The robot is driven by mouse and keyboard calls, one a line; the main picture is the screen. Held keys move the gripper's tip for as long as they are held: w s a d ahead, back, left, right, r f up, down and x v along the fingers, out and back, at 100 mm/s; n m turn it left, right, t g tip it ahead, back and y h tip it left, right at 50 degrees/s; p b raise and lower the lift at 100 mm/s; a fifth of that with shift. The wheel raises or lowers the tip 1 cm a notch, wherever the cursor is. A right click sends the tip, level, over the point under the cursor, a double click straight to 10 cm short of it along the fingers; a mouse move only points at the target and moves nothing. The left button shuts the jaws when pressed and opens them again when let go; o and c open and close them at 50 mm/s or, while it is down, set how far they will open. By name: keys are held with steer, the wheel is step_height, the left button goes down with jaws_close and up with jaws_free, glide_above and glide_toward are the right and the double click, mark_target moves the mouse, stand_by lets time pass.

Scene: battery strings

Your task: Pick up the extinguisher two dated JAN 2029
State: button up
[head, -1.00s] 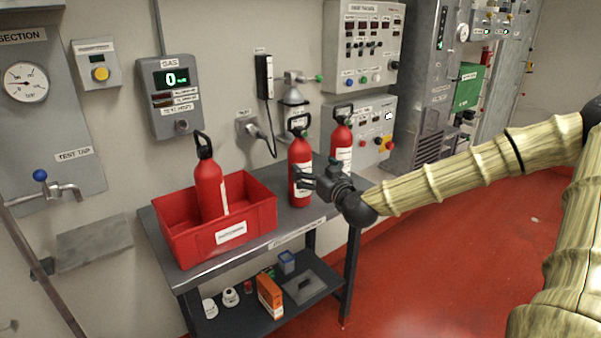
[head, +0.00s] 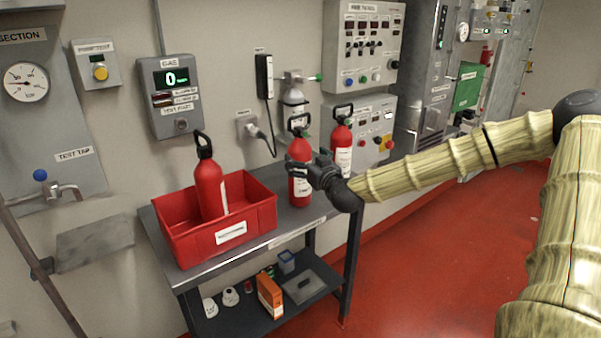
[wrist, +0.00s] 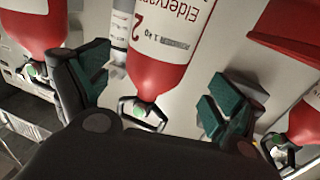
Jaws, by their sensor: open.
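The middle red extinguisher (head: 299,152) stands upright on the metal bench. In the wrist view this extinguisher (wrist: 160,70) appears upside down, with a large "2" on its white label; the date strip is too blurred to read. My gripper (head: 318,172) is at its right front side in the head view. In the wrist view my gripper (wrist: 157,90) is open, with one green-padded finger on each side of the extinguisher's upper body and a visible gap at both. The extinguisher's handle (wrist: 143,112) shows below the body. I cannot tell how deep it sits between the fingers.
A second extinguisher (head: 341,148) stands close behind on the right. A third (head: 210,190) stands in a red bin (head: 193,244) on the left of the bench (head: 298,222). The lower shelf holds small items.

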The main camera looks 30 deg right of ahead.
steer(key=shift+w+d+p, duration=0.2)
steer(key=shift+w+d, duration=0.05)
steer(key=shift+w, duration=0.5)
steer(key=shift+w+d+p, duration=0.2)
steer(key=shift+w+d, duration=0.05)
steer(key=shift+w, duration=1.55)
steer(key=c, duration=2)
steer(key=shift+r, duration=0.25)
jaws_close()
steer(key=shift+d+f, duration=0.1)
steer(key=shift+w, duration=0.1)
